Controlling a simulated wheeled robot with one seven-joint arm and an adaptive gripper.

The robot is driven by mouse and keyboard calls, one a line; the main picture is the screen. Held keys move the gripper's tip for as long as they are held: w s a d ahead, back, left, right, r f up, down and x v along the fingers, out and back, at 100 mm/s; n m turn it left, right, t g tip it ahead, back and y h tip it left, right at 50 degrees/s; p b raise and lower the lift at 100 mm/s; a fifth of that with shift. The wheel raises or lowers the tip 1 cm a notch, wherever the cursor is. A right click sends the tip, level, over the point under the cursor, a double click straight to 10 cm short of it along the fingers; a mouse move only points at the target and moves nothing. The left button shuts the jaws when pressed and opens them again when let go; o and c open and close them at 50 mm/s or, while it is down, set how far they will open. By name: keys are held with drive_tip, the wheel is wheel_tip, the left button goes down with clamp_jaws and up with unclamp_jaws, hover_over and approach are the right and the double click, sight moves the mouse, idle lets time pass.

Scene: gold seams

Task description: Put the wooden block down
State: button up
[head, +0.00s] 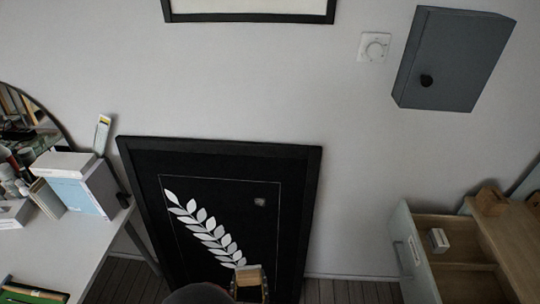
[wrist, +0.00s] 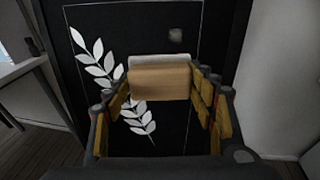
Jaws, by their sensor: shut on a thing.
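A light-brown wooden block (wrist: 160,82) with a pale top edge is between the two fingers of my gripper (wrist: 160,90) in the wrist view. The fingers have yellow-brown pads and are shut on it. In the head view the block (head: 248,278) shows at the bottom, in front of a black framed picture with a white leaf branch. My gripper (head: 249,290) is partly hidden by my own dark arm part. The block is held up in the air; its underside is hidden.
The framed picture (head: 272,165) leans against the wall. A white table (head: 75,250) with books and boxes is at left. At right, an open drawer (head: 462,285) holds a small white box (head: 438,240); a wooden object (head: 490,201) sits on the cabinet. A grey box (head: 452,60) hangs on the wall.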

sight(243, 271)
drive_tip(key=w+a, duration=0.2)
drive_tip(key=w, duration=0.1)
drive_tip(key=shift+r+n+y, duration=0.3)
drive_tip(key=shift+r+y, duration=0.1)
drive_tip(key=w+d+r+h, duration=0.1)
drive_tip(key=w+d+r, duration=0.25)
drive_tip(key=w, duration=0.25)
drive_tip(key=w+d+r, duration=0.2)
drive_tip(key=w+r, duration=0.2)
drive_tip(key=w, duration=0.3)
drive_tip(key=w+d+r+m+h, duration=0.1)
drive_tip(key=w+d+r+h, duration=0.1)
drive_tip(key=d, duration=0.5)
drive_tip(key=w+d+r+m+h, duration=0.2)
drive_tip(key=w+d+r, duration=0.1)
drive_tip(key=d, duration=0.5)
drive_tip(key=w+d+r+m+h, duration=0.2)
drive_tip(key=d+r, duration=0.3)
drive_tip(key=d, duration=0.2)
drive_tip(key=shift+w+d+g, duration=0.2)
drive_tip(key=shift+w+g, duration=0.2)
